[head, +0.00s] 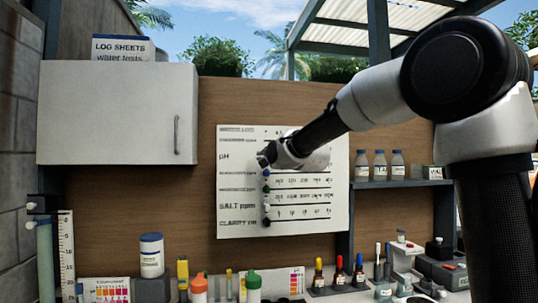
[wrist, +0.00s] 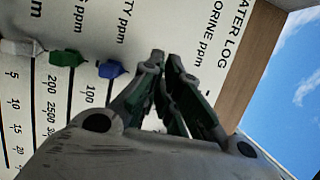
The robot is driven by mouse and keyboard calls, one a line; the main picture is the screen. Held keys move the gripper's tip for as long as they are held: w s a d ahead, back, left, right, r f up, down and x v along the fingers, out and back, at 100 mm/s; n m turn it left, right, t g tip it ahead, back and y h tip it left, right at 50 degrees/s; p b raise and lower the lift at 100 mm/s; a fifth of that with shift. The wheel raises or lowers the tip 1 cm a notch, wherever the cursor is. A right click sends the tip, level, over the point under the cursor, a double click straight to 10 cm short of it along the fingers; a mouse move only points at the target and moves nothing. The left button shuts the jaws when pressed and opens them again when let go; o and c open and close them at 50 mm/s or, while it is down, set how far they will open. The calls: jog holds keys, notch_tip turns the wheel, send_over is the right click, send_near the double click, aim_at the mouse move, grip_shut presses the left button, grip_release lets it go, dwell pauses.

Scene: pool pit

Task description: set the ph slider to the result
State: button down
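The white water log board (head: 235,225) hangs on the brown wall, with printed scale rows; the pH row label (head: 224,156) shows at its left. My gripper (head: 265,157) is at the board, at the left end of the pH row. In the wrist view my gripper (wrist: 165,58) has its two fingertips close together, with nothing visible between them. The pH slider knob is hidden by my gripper. Whether the fingertips touch it cannot be told.
Lower rows have a blue slider (wrist: 110,69), a green slider (wrist: 65,57) and a white slider (wrist: 22,47), close below my gripper. A cabinet (head: 118,112) is at left. A shelf (head: 405,184) with bottles is at right; several bottles stand on the bench below.

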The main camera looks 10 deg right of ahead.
jog(key=shift+d, duration=4.2)
jog(key=shift+s+a+f, duration=0.1)
jog(key=shift+s+a, duration=0.2)
jog(key=shift+s, duration=0.5)
jog(key=shift+s+a, duration=0.35)
jog(key=shift+s, duration=0.4)
jog(key=shift+s+a+f, duration=0.1)
jog(key=shift+s+a, duration=0.2)
jog(key=shift+s, duration=0.5)
